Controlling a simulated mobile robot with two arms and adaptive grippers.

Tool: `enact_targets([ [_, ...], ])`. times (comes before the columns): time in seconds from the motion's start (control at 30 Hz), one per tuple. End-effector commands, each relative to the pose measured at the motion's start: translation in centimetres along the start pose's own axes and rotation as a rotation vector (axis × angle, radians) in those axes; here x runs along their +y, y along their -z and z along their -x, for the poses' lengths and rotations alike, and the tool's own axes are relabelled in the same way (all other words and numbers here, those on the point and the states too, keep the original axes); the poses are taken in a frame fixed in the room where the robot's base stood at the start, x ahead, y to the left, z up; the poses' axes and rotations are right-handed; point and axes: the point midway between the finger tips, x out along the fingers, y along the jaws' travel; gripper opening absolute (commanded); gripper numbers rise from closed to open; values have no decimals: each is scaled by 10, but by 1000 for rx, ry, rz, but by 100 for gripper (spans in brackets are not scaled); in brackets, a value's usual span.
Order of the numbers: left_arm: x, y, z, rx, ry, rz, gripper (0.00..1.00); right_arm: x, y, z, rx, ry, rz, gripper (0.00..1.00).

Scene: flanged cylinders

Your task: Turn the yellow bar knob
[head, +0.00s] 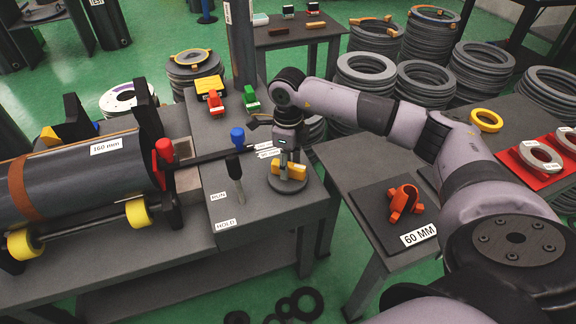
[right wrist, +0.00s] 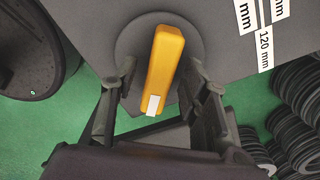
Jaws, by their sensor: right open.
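The yellow bar knob (head: 299,173) sits on a grey round disc (head: 275,184) near the right edge of the grey table. In the right wrist view the yellow bar (right wrist: 166,60) lies nearly upright in the picture, tilted a little, with a white mark on its near end. My right gripper (head: 289,160) is above the knob. Its open fingers (right wrist: 160,72) stand on either side of the bar, with gaps visible on both sides. In the head view the fingers hide the bar's middle. My left gripper is not in view.
A black-handled lever (head: 234,170) stands left of the knob, by RUN and HOLD labels. A blue-topped knob (head: 237,137) is behind it. A large dark cylinder (head: 75,178) lies at left. An orange part (head: 403,200) rests on the right table, marked 60 MM.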

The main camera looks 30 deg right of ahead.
Motion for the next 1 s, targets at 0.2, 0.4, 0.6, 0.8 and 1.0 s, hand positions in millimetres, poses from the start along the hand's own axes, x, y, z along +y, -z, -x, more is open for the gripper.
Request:
enact_targets([
  [0.2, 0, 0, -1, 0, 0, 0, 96, 0, 0, -6, -1, 0, 1, 42],
  [0.4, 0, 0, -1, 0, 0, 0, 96, 0, 0, -5, -1, 0, 1, 38],
  [0.6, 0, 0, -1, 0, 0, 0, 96, 0, 0, -5, -1, 0, 0, 25],
  [0.8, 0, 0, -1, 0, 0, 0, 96, 0, 0, -5, -1, 0, 0, 12],
  [1.0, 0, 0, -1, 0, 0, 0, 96, 0, 0, -5, -1, 0, 0, 0],
])
